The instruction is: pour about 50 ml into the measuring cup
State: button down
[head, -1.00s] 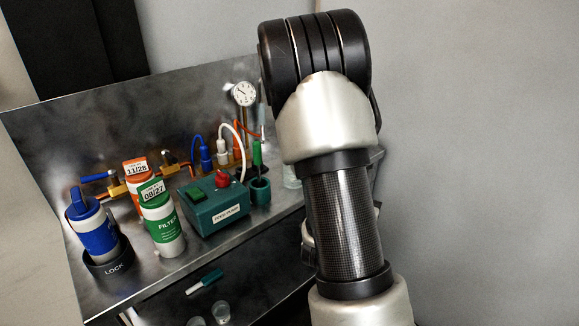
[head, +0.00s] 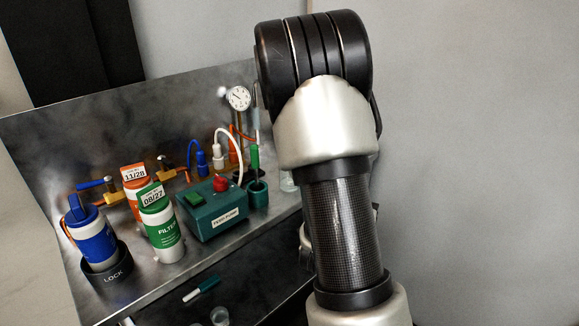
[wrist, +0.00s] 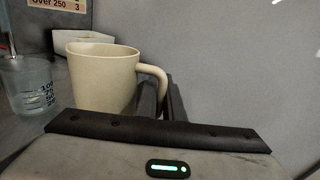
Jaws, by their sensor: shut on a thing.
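A beige mug (wrist: 102,80) stands upright or nearly so in the middle left of the wrist view, with its handle to the right. My gripper (wrist: 164,100) is shut on the mug's handle, its dark fingers beside it. The clear measuring cup (wrist: 30,88) with dark marks stands to the left of the mug, apart from it. Its liquid level is hard to tell, and the mug's inside is hidden. In the head view, my arm hides the gripper and mug; a clear cup (head: 288,181) shows partly beside the arm.
A white open box (wrist: 88,40) is behind the mug. On the metal bench stand a teal feed pump (head: 212,210), a green filter (head: 163,228), an orange filter (head: 134,184), a blue filter (head: 92,240) in a lock ring, and a gauge (head: 238,98). A lower shelf holds a marker (head: 201,290).

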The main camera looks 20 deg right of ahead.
jog(key=w+a+r+n+g+p, duration=0.1)
jog(key=w+a+r+n+p, duration=0.2)
jog(key=p, duration=0.9)
notch_tip(320, 180, up, 4)
jog(key=w+n, duration=0.2)
jog(key=n, duration=0.2)
jog(key=shift+w+n+g+y+p, duration=0.3)
jog(key=shift+n+p, duration=0.1)
jog(key=shift+w+a+r+n+p, duration=0.2)
jog(key=shift+r+n+p, duration=0.4)
jog(key=shift+p, duration=0.6)
jog(key=shift+w+a+r+n+g+p, duration=0.25)
jog(key=shift+r+n+p, duration=0.2)
jog(key=shift+p, duration=0.5)
jog(key=shift+w+a+r+n+g+p, duration=0.15)
jog(key=shift+w+r+n+p, duration=0.25)
jog(key=shift+p, duration=0.5)
dwell(0.8)
jog(key=shift+d+f, duration=0.1)
